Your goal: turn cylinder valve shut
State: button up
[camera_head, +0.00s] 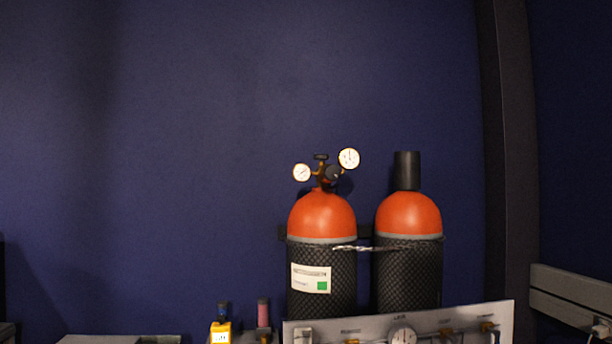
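Two gas cylinders with orange tops and dark mesh sleeves stand side by side against the wall. The left cylinder (322,216) carries a white label with a green square. On its top sits a brass regulator with two round white gauges (348,159) and a dark round knob (333,173). A small dark handwheel (321,157) shows at the top of its valve. The right cylinder (409,215) has a black cap (406,171) over its top. My gripper is not in this view.
A chain (366,248) runs across both cylinders. A pale panel (465,320) with a gauge and brass fittings stands in front of their lower parts. A yellow device (221,331) and a pink-topped item (263,313) stand to its left. A grey rail (565,296) runs along the right wall.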

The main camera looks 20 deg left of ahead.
aim_at(320, 158)
jog(key=u, duration=1.05)
jog(key=i, duration=0.95)
jog(key=z, duration=0.05)
